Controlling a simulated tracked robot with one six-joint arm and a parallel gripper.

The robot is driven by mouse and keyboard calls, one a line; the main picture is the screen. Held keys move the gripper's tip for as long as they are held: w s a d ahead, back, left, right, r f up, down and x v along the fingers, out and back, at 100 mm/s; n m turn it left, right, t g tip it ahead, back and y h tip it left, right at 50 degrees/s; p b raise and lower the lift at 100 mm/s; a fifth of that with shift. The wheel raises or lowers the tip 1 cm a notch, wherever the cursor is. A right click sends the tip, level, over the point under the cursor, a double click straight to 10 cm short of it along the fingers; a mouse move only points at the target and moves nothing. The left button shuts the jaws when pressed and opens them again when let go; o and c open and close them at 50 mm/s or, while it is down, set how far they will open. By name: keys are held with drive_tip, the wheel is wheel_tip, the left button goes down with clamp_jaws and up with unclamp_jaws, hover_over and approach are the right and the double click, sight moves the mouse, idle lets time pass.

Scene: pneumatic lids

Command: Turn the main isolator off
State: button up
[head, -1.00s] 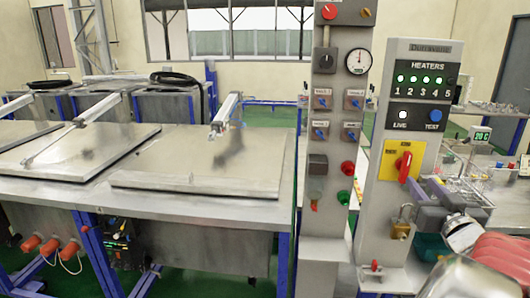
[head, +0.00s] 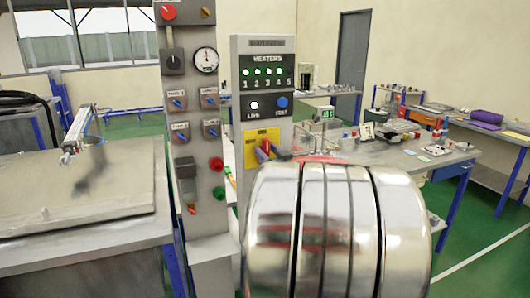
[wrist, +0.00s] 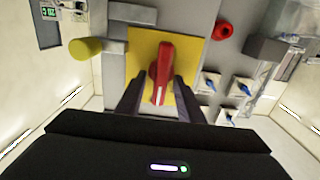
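The main isolator is a red handle on a yellow plate (head: 250,160) low on the grey heater panel. In the wrist view the red handle (wrist: 161,70) runs up and down the picture across the yellow plate (wrist: 140,48). My gripper (wrist: 159,84) has one dark finger on each side of the handle's near end. Yellow shows between the fingers and the handle, so it looks open around it, apart from it. In the head view my arm's shiny links hide most of the gripper (head: 266,152) and the lower panel.
Above the isolator are green-lit heater lamps (head: 262,72) and a blue test button (head: 282,102). A grey post (head: 178,130) with blue switches, a gauge and red and green buttons stands left. A metal-lidded tank (head: 70,200) lies farther left. A cluttered bench (head: 400,165) is at right.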

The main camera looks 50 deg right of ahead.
drive_tip(key=shift+c, duration=0.3)
drive_tip(key=c, duration=0.6)
drive_tip(key=shift+d, duration=0.1)
